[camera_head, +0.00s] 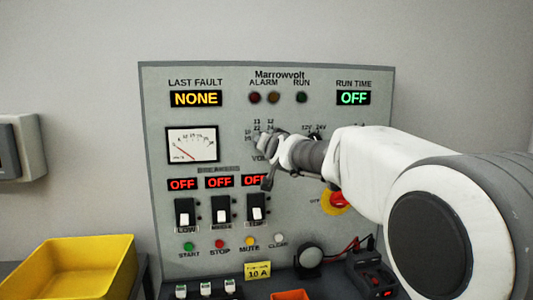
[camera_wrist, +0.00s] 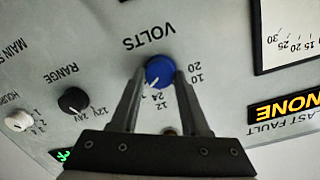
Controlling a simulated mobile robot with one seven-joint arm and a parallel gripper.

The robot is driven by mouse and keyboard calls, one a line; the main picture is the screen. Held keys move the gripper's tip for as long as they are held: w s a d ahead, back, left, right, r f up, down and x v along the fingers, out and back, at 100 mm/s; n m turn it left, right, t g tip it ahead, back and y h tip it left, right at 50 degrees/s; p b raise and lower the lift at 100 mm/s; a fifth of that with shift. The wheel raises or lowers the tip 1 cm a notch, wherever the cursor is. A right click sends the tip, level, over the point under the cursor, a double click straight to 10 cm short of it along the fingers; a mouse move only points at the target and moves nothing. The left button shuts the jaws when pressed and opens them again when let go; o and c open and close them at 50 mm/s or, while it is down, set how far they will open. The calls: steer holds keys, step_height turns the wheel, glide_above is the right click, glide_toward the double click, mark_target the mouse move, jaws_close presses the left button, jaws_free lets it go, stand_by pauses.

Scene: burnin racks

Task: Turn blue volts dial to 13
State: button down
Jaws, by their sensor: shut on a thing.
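The blue volts dial (camera_wrist: 159,70) shows in the wrist view, upside down, between the two fingers of my gripper (camera_wrist: 160,76). My gripper is shut on the dial, one finger on each side. The dial's white pointer line slants down and left in that view, toward the side with the 12 and 24 marks; I cannot tell its exact reading. Marks 10 and 20 lie to the right of the dial, and some marks are hidden by the fingers. In the head view my gripper (camera_head: 266,147) covers the dial in front of the grey panel (camera_head: 155,110).
In the wrist view a black range dial (camera_wrist: 73,101) and a white dial (camera_wrist: 19,121) stand left of my gripper. The head view shows the gauge (camera_head: 191,145), several switches below, a red stop button (camera_head: 341,201), and a yellow bin (camera_head: 75,270) at left.

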steer(key=shift+m+b, duration=0.55)
steer(key=shift+m, duration=0.15)
steer(key=shift+c, duration=1.9)
jaws_free()
steer(key=b+v, duration=0.4)
steer(key=v, duration=1.3)
steer(key=shift+d, duration=0.2)
steer(key=shift+s, duration=0.15)
